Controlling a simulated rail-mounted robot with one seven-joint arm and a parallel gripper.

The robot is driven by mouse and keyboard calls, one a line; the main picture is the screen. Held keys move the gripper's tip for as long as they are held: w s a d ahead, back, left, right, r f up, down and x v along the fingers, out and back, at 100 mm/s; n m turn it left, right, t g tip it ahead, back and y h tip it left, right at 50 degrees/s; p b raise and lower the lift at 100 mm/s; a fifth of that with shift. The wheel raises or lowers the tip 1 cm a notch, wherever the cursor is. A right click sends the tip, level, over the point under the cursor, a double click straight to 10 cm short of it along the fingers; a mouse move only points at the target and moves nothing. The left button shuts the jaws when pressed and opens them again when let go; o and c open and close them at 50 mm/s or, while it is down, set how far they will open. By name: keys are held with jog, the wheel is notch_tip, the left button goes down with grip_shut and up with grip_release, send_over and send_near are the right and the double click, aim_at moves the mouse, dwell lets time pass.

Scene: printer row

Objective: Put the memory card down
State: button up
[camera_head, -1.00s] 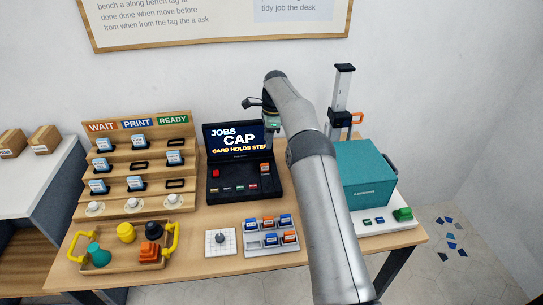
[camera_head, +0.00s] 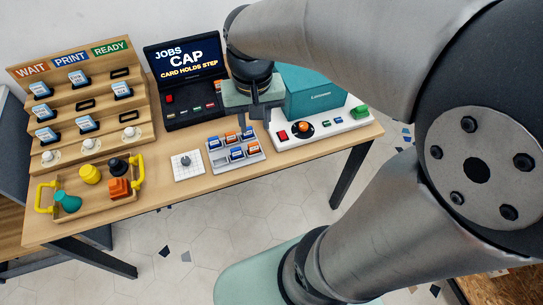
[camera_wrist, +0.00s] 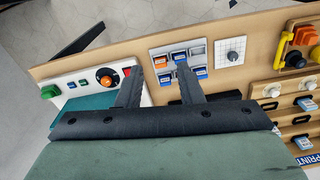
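My gripper (camera_head: 256,120) hangs above the back of the table, between the black console and the card tray. It is open: in the wrist view its two fingers (camera_wrist: 156,92) stand apart with no card visible between them. Small blue and orange memory cards (camera_head: 237,153) sit in the grey tray (camera_head: 223,167); its front left slot looks empty. They also show beyond the fingers in the wrist view (camera_wrist: 181,73). An orange card (camera_head: 218,87) stands in the black console (camera_head: 182,114), partly beside my gripper. Which card the task means cannot be told.
A stepped wooden rack (camera_head: 60,100) with several cards stands at left. A yellow-handled tray (camera_head: 90,204) with coloured pieces and a white grid pad (camera_head: 187,166) are in front. A teal box (camera_head: 312,92) and white panel (camera_head: 340,127) with a dial are at right. The console screen reads "CAP".

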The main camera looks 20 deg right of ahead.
jog(key=s+f+n, duration=0.2)
jog(key=s+f, duration=0.1)
jog(key=s, duration=0.5)
jog(key=shift+s+f, duration=0.3)
jog(key=shift+f, duration=0.05)
jog(key=shift+d, duration=0.1)
dwell(1.7)
